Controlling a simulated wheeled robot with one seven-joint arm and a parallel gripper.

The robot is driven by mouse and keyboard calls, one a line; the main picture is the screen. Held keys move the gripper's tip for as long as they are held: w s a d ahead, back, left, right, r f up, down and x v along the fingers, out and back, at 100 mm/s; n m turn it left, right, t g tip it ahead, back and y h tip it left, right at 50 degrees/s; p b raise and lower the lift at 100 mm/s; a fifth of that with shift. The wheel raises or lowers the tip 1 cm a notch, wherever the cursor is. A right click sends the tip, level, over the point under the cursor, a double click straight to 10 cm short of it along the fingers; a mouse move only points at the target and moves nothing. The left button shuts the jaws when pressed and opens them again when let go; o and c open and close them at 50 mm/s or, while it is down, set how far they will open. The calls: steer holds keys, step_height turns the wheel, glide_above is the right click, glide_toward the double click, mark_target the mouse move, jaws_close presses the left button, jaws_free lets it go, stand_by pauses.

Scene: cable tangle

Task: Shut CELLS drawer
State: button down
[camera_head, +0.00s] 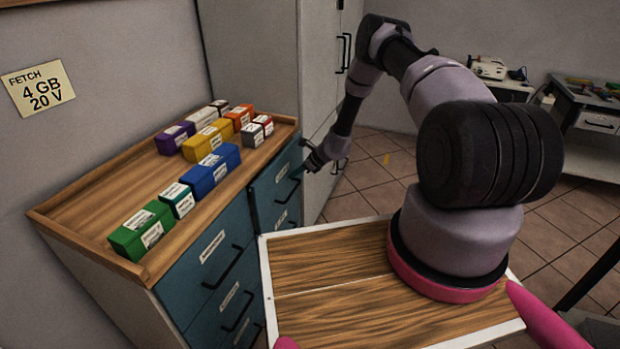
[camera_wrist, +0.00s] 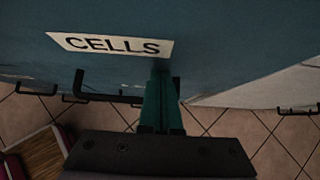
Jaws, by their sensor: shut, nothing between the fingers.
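The CELLS drawer shows in the wrist view as a blue-green front (camera_wrist: 225,70) with a white CELLS label (camera_wrist: 108,46). A dark bar handle (camera_wrist: 78,88) shows left of my fingers. My gripper (camera_wrist: 162,78) is shut and empty, its green fingers side by side with their tips at or very near the drawer front, below the label; I cannot tell whether they touch. In the head view my gripper (camera_head: 308,165) is beside the upper drawer front (camera_head: 268,190) of the cabinet's far column. Labels there are too small to read. How far the drawer stands out is unclear.
Several coloured boxes, such as a green one (camera_head: 140,230), stand on the wooden cabinet top (camera_head: 95,205). A tall pale cabinet (camera_head: 250,60) stands just behind. My wooden tray (camera_head: 335,300) is close to the drawer fronts. Tiled floor (camera_head: 375,170) lies open beyond.

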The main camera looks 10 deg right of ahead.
mark_target(288, 171)
steer(key=shift+w+a, duration=0.35)
steer(key=shift+a, duration=0.2)
steer(key=shift+w+a, duration=0.35)
steer(key=shift+a, duration=0.2)
steer(key=shift+w+a, duration=0.15)
steer(key=shift+a, duration=0.1)
